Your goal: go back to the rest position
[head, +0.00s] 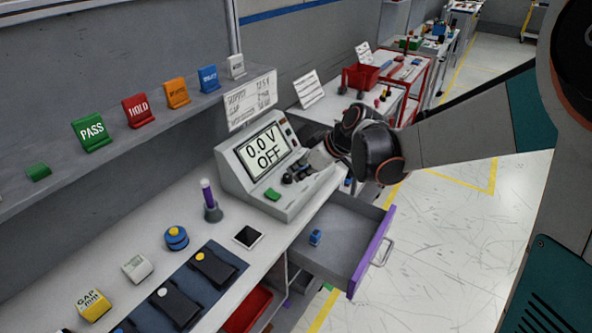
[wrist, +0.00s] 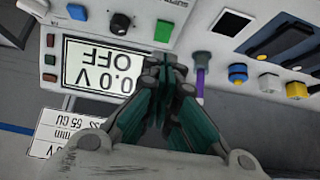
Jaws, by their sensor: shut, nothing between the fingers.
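My gripper (head: 308,168) is beside and in front of the grey console (head: 232,168), just right of its screen in the head view. In the wrist view my gripper's fingers (wrist: 168,75) are together and empty, over the edge of the screen (wrist: 100,68). The screen reads "0.0 V OFF" and appears upside down there. A green button (wrist: 163,28), a black knob (wrist: 120,24) and a blue control (wrist: 77,11) lie beyond the fingertips. Whether the fingers touch the console cannot be told.
An open drawer (head: 345,232) with a purple front sticks out below the bench; a small blue block (head: 315,237) lies in it. A purple-handled tool (head: 208,195) stands left of the console. A shelf (head: 60,190) with coloured signs runs above. Floor at right is clear.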

